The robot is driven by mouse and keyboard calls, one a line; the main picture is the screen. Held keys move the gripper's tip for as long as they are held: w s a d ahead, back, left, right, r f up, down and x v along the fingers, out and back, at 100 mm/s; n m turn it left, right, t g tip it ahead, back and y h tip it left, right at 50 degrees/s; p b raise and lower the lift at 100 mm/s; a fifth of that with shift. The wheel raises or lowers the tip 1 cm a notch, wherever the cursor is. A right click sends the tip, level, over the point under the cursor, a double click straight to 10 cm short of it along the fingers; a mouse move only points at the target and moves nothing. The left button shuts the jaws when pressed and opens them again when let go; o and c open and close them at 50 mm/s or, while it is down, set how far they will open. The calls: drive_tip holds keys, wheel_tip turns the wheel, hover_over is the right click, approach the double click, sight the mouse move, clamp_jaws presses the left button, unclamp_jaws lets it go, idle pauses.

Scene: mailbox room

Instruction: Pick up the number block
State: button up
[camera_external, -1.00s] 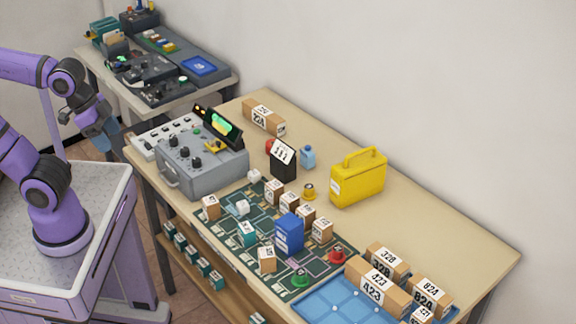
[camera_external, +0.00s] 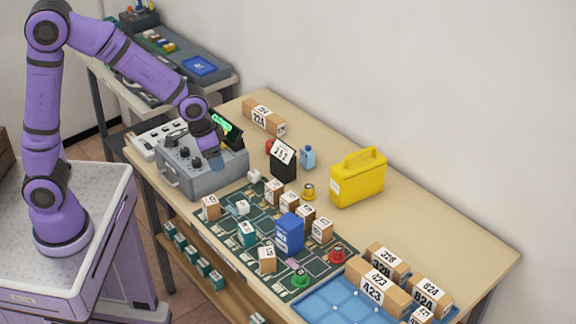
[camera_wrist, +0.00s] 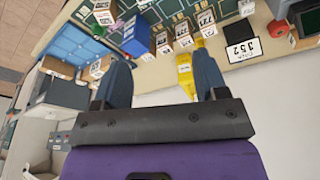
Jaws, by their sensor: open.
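Several small wooden number blocks stand on the dark green board (camera_external: 268,210), among them one at its front (camera_external: 267,260) and one at its right (camera_external: 322,230). Their numbers are too small to read surely, and I cannot tell which one the task means. My gripper (camera_external: 213,150) hangs over the grey control box, left of and above the board. In the wrist view my gripper (camera_wrist: 161,72) is open, with its two fingers apart and nothing between them touching. Number blocks (camera_wrist: 205,23) show beyond the fingers there.
A blue box (camera_external: 289,234) stands among the blocks. A black number sign (camera_external: 284,162) and yellow case (camera_external: 358,178) stand behind. The grey control box (camera_external: 185,175) is at left. Larger numbered boxes (camera_external: 378,288) stand by the blue tray (camera_external: 325,309). The table's far right is clear.

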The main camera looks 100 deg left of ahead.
drive_tip(key=n+g, duration=0.1)
drive_tip(key=n, duration=0.1)
hover_over(243, 204)
drive_tip(key=s, duration=0.1)
wheel_tip(243, 204, down, 17)
drive_tip(key=shift+d+f, duration=0.1)
drive_tip(key=f, duration=0.5)
drive_tip(key=shift+w+a+f, duration=0.2)
drive_tip(key=shift+w, duration=0.15)
drive_tip(key=shift+w+f, duration=0.2)
drive_tip(key=shift+f, duration=2.45)
drive_tip(key=c, duration=1)
drive_tip(key=shift+r, duration=0.15)
